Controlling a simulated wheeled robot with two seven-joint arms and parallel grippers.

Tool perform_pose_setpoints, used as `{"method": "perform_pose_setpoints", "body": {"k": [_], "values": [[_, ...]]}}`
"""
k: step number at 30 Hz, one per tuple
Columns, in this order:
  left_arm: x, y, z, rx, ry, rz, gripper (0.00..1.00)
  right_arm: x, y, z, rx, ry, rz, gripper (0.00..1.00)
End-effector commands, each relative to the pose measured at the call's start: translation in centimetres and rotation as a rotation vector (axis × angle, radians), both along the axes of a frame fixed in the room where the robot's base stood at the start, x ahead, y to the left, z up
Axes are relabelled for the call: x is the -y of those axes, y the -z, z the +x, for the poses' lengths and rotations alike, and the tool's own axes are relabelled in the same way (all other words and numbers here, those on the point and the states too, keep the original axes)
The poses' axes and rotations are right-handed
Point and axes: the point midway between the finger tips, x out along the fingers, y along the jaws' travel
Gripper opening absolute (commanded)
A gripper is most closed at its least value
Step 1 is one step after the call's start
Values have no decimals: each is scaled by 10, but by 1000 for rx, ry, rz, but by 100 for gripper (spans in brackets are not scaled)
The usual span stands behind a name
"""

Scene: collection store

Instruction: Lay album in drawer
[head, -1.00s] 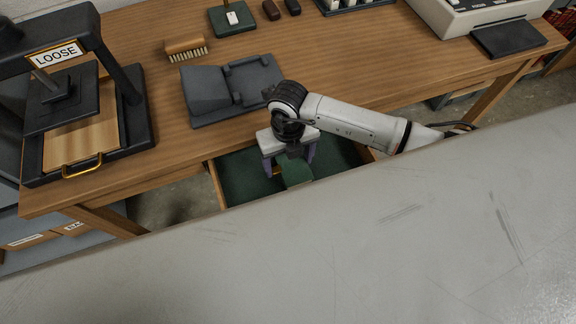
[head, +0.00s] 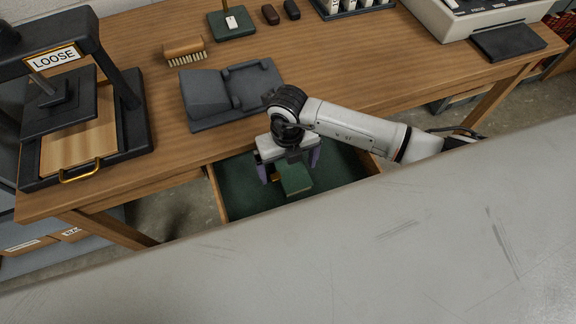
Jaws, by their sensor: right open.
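The album (head: 294,178), a small green book, lies in the open drawer (head: 238,196), which has a dark green lining and wooden sides. The drawer sticks out from the front edge of the table. My right gripper (head: 288,172) is over the drawer with its fingers open, one on each side of the album. I cannot tell whether the fingers touch it. The front part of the drawer is hidden behind a large grey surface. My left gripper is not in view.
A dark grey book cradle (head: 205,98) stands on the wooden table (head: 330,50) behind the drawer. A press labelled LOOSE (head: 130,100) stands at the left. A brush (head: 184,46) lies near the cradle. The grey surface (head: 330,250) fills the foreground.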

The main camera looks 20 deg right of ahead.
Motion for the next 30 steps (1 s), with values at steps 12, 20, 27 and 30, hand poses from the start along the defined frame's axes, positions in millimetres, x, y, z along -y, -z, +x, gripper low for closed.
{"method": "perform_pose_setpoints", "body": {"k": [12,20,27,30], "values": [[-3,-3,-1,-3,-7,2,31,0,-86,1,5,-2,0,93],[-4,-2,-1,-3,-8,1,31,0,-112,1,2,0,-1,93],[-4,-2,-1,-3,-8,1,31,0,-114,0,1,1,-1,93],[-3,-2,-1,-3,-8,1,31,0,-113,0,1,0,0,93]]}}
